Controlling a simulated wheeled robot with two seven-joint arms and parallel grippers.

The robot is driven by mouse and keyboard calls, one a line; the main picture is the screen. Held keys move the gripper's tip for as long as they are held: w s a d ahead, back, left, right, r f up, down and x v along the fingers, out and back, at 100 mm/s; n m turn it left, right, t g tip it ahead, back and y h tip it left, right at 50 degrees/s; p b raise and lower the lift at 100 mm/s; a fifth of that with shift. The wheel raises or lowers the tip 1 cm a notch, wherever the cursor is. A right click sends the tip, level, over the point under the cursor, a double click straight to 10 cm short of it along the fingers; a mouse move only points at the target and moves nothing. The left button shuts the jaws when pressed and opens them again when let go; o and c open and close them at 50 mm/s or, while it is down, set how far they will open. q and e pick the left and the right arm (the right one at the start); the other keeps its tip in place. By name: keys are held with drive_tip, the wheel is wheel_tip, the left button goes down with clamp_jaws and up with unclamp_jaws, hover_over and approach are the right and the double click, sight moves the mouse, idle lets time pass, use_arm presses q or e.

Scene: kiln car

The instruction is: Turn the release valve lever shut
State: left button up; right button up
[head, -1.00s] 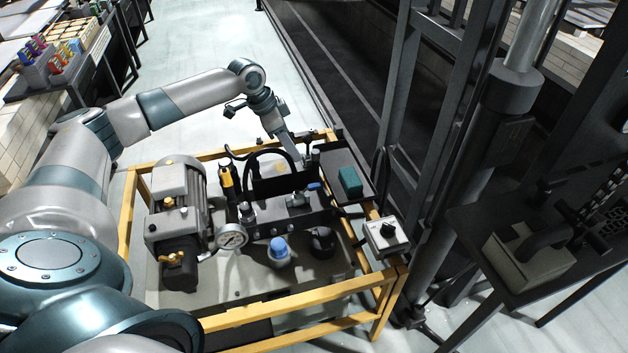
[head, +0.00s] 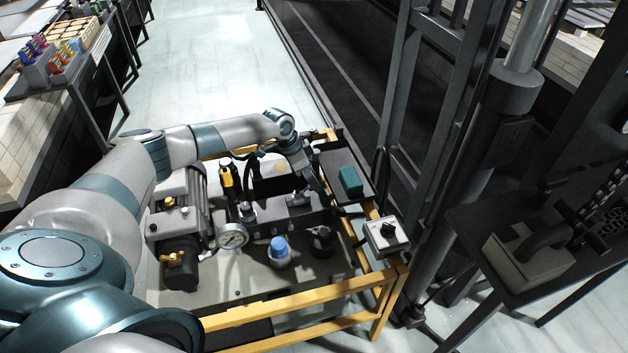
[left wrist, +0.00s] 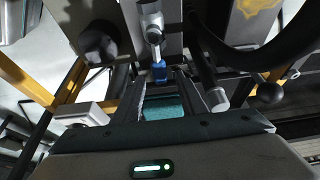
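The release valve (head: 297,200) sits on the dark manifold in the middle of the yellow-framed unit. My right gripper is in neither view.
A pressure gauge (head: 232,236), a blue-capped fitting (head: 279,251) and a motor (head: 181,205) stand on the unit. A teal block (head: 350,181) lies on the side tray. A switch box (head: 386,236) is at the right corner. A black hose (left wrist: 235,55) arches close to the gripper.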

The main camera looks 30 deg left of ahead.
use_arm(q)
drive_tip(key=shift+w+d+f, duration=0.2)
drive_tip(key=shift+f, duration=0.5)
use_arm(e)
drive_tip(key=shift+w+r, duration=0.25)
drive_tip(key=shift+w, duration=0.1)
use_arm(q)
drive_tip(key=c, duration=0.9)
clamp_jaws()
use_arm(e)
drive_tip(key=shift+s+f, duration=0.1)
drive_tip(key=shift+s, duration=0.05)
